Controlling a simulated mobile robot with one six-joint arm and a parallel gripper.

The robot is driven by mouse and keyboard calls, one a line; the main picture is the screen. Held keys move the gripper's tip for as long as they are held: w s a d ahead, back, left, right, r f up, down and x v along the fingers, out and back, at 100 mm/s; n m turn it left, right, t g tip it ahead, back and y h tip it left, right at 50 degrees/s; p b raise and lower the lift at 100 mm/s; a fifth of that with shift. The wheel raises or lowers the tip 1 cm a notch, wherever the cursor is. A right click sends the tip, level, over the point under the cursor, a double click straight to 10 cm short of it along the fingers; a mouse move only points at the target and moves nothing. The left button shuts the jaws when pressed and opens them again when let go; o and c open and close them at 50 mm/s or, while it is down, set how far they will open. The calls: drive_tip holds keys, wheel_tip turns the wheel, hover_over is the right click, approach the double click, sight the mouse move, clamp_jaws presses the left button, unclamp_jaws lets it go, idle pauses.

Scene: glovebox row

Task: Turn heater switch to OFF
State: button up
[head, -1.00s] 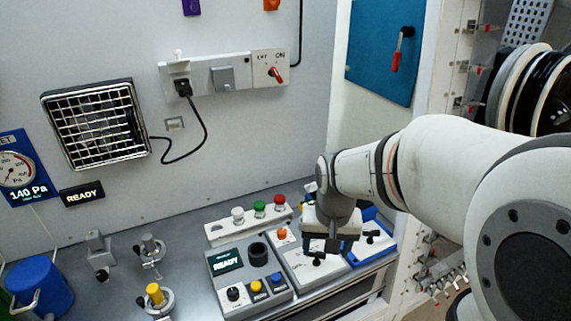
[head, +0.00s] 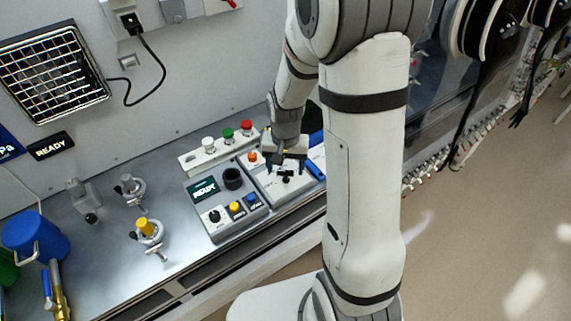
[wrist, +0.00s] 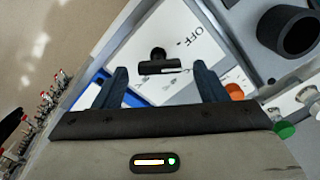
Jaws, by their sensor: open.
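A grey box with a pale top (head: 268,187) carries a black T-shaped switch handle (head: 286,179) and an orange button (head: 252,156). In the wrist view the black handle (wrist: 158,66) sits beside an "OFF" label, its bar lying across the picture. The box has no readable heater name. My gripper (head: 280,157) is above this box, pointing down. In the wrist view its two fingers (wrist: 160,70) are apart, one either side of the handle; contact cannot be told. A red wall switch (head: 232,3) is cut off at the top edge.
A READY box (head: 225,208) with knob and buttons stands to the left. A strip with white, green and red buttons (head: 220,149) lies behind. A grilled heater (head: 55,70) hangs on the wall. A blue-edged box (head: 317,150) is partly hidden by my arm.

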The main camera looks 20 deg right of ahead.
drive_tip(key=shift+f, duration=0.35)
drive_tip(key=shift+c, duration=0.5)
drive_tip(key=c, duration=0.9)
drive_tip(key=n+b, duration=0.2)
drive_tip(key=shift+f+n, duration=0.15)
drive_tip(key=shift+n, duration=0.15)
drive_tip(key=shift+r+n+b, duration=0.2)
drive_tip(key=shift+n+b, duration=0.35)
drive_tip(key=shift+n, duration=0.75)
drive_tip(key=o, duration=1)
